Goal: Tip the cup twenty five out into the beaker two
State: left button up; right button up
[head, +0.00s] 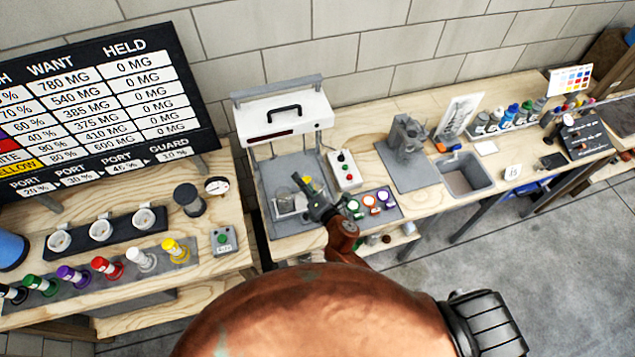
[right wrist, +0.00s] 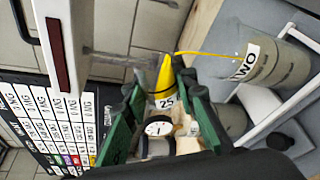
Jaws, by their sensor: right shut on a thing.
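My right gripper (head: 314,190) is shut on cup twenty five (right wrist: 162,98), which carries a "25" label and shows yellow in it. In the head view, the yellow of the cup (head: 307,180) shows at the fingertips, above the grey station floor. In the right wrist view, the cup is tipped and a thin yellow stream runs from its mouth to the rim of beaker two (right wrist: 275,72), a clear beaker labelled "TWO". The cup is apart from the beaker. In the head view, a clear beaker (head: 285,203) stands just left of the gripper; its label is not readable. My left gripper is not in view.
A white hood (head: 285,115) with a black handle stands over the station. A button box (head: 344,170) and several coloured-lid jars (head: 370,203) are to the right. Left are a row of coloured bottles (head: 107,268), a dial gauge (head: 217,186) and a chart board (head: 100,100).

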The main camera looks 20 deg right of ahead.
jog(key=shift+f, duration=0.15)
dwell(0.3)
jog(key=shift+r+m+y, duration=0.3)
jog(key=shift+m, duration=0.6)
dwell(0.9)
jog(key=shift+w+d+r+m+p, duration=0.1)
jog(key=shift+d+r+m+p, duration=0.15)
jog(key=shift+d+m+p, duration=0.35)
dwell(1.2)
jog(key=shift+r+m+y+p, duration=0.3)
jog(key=shift+m+y, duration=0.2)
jog(key=shift+m, duration=0.3)
jog(key=shift+c, duration=0.2)
dwell(0.8)
jog(key=shift+d+f+m+b, duration=0.2)
jog(key=shift+f+m+b, duration=0.1)
jog(key=shift+f+m, duration=0.4)
dwell(1.0)
jog(key=shift+w+r+m, duration=0.1)
jog(key=shift+r+m, duration=0.05)
jog(key=shift+m, duration=0.15)
